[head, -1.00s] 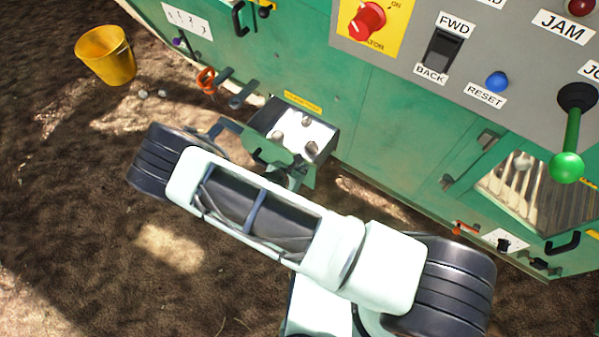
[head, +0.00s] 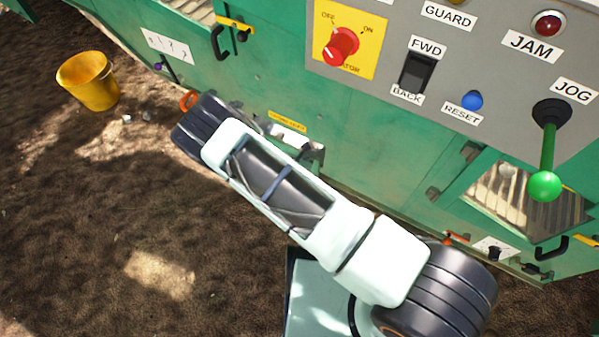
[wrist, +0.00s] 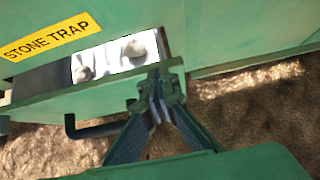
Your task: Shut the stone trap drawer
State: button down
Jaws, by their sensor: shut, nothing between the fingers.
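The stone trap drawer (wrist: 35,108) stands partly open in the wrist view, under the yellow STONE TRAP label (wrist: 45,38). Grey stones (wrist: 137,47) show in its bright inside, between the panel and the drawer's green front. A dark bar handle (wrist: 92,131) sticks out from that front. My gripper (wrist: 160,88) is shut and empty, with its tips at the right part of the drawer front; they seem to touch it. In the head view part of the drawer (head: 305,149) shows past my arm, which hides the rest and the gripper.
The green machine wall (head: 370,130) rises behind the drawer. Its grey control panel carries a red knob (head: 340,47) and a green-balled JOG lever (head: 545,184). A yellow bucket (head: 88,82) stands on the soil at left. The soil in front is mostly open.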

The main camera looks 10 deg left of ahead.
jog(key=w, duration=0.1)
jog(key=w+d, duration=0.1)
jog(key=w, duration=0.1)
jog(key=w+d, duration=0.1)
jog(key=w, duration=0.1)
jog(key=shift+w+d+b, duration=0.1)
jog(key=shift+w+b, duration=0.15)
jog(key=shift+b, duration=0.05)
jog(key=shift+w, duration=0.1)
